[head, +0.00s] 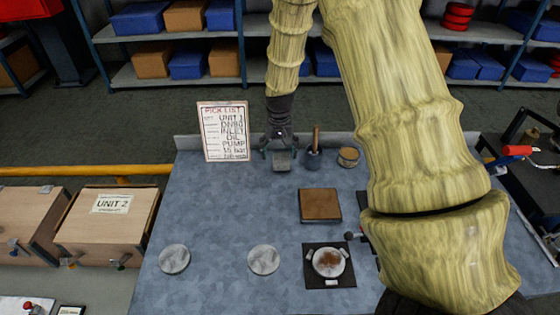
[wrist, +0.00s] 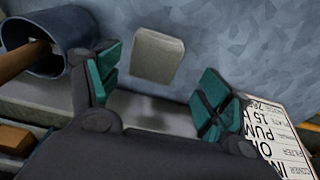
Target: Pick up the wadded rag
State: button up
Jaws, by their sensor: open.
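My gripper (head: 279,143) hangs at the back edge of the blue-grey bench, pointing down. In the wrist view my gripper (wrist: 160,95) is open, with teal pads on both fingers and nothing between them held. A pale grey, blocky lump (wrist: 158,56) shows between and just beyond the fingertips, apart from both pads. It also shows in the head view (head: 282,161), just below my gripper. It may be the wadded rag; I cannot tell for sure, and no other clear rag is visible.
A grey pot with a wooden handle (head: 313,158) stands close right of my gripper. The pick list board (head: 224,132) stands close left. A brown pad (head: 320,205) and grey discs (head: 264,260) lie nearer. The bench's left middle is clear.

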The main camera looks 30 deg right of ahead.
aim_at(282, 158)
jog(key=shift+s+d+f+p, duration=0.3)
jog(key=shift+s+f+p, duration=0.05)
jog(key=shift+s+p, duration=0.15)
jog(key=f, duration=0.1)
jog(key=w+f, duration=0.1)
jog(key=f, duration=0.1)
jog(key=shift+d+f+p, duration=0.15)
jog(key=shift+f+p, duration=0.05)
jog(key=shift+p, duration=0.1)
jog(key=shift+s+r, duration=0.1)
jog(key=shift+s, duration=0.15)
jog(key=shift+w, duration=0.15)
jog(key=c, duration=1)
